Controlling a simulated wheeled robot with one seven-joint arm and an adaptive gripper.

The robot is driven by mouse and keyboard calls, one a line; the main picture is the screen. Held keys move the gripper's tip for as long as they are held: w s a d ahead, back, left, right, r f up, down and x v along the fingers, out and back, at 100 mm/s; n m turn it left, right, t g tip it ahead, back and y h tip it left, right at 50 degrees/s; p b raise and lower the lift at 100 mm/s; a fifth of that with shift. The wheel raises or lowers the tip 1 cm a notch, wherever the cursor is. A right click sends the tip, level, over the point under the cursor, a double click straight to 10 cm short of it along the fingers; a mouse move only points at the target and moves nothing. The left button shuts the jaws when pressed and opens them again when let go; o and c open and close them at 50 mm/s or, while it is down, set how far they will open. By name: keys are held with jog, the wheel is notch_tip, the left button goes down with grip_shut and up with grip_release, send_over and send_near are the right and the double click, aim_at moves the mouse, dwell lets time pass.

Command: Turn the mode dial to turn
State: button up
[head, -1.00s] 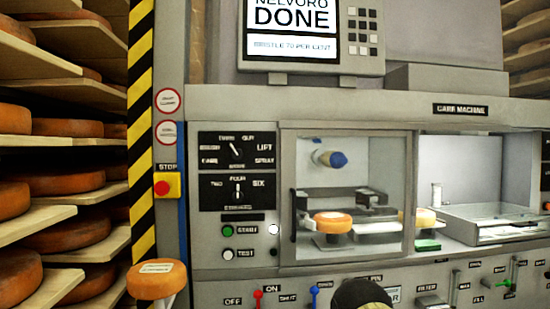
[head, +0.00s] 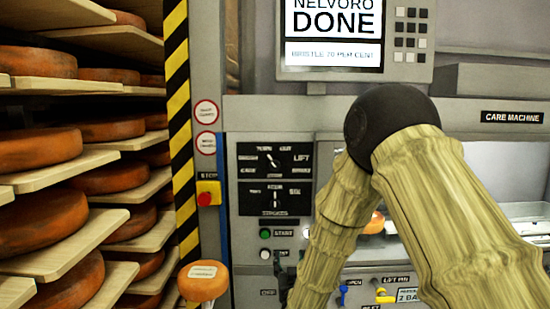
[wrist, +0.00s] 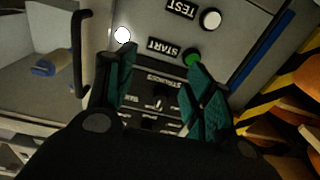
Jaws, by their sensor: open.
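The mode dial (head: 272,160) is a dark knob with a pale pointer mark on the upper black panel of the care machine. Its mark slants from upper left to lower right; the small labels around it are blurred. The strokes dial (head: 275,196) sits just below it. In the wrist view the panel appears upside down, with the strokes dial (wrist: 158,102) between my fingers. My gripper (wrist: 162,62) is open and empty, its green-padded fingers apart in front of the panel. My gripper's body hides much of the panel's upper part there. The fingers are not visible in the head view.
A green start button (head: 265,234) and white test button (head: 265,254) lie below the dials. A red stop button (head: 207,198) is at left beside a striped post (head: 178,110). Shelves of cheese wheels (head: 45,150) fill the left. A handle (wrist: 80,50) stands beside the panel.

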aim_at(275, 168)
jog(key=w+a+r+t+p, duration=0.1)
jog(key=a+r+t+p, duration=0.1)
jog(key=r, duration=0.9)
jog(key=w+a+r+t+p, duration=0.1)
jog(key=a+r+t, duration=0.15)
jog(key=r, duration=0.75)
jog(key=shift+m+g+h, duration=0.25)
jog(key=shift+m+h, duration=0.05)
jog(key=p+x, duration=0.2)
jog(key=x, duration=0.3)
jog(key=p+x, duration=0.2)
jog(key=x, duration=0.4)
jog(key=shift+r+p, duration=0.25)
jog(key=shift+p, duration=0.1)
jog(key=shift+s, duration=0.1)
jog(key=c, duration=1)
